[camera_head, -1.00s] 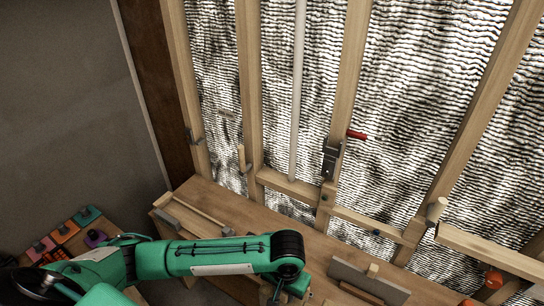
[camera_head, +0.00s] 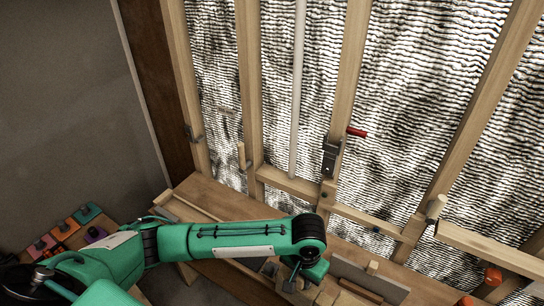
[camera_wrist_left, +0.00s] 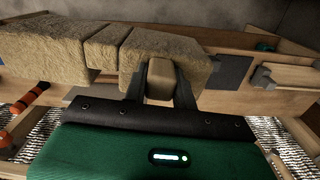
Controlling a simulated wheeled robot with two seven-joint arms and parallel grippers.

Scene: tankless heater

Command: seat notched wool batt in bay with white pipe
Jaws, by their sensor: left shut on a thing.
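The white pipe (camera_head: 298,90) runs upright in a bay between two wooden studs in the head view. My left gripper (camera_head: 302,280) is low in the head view, over the bench and well below that bay. In the left wrist view my left gripper (camera_wrist_left: 166,88) is shut on a small tab at the near side of the tan wool batt (camera_wrist_left: 165,48). The batt shows breaks or notches along its length, and its far end is hidden. In the head view the batt is mostly hidden by my arm. My right gripper is in no view.
A wooden bench (camera_head: 215,197) runs under the stud wall. A dark latch (camera_head: 331,157) and red handle (camera_head: 357,132) sit on the stud right of the pipe. A wooden rail (camera_head: 490,250) juts out at right. Coloured blocks (camera_head: 72,227) lie at far left.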

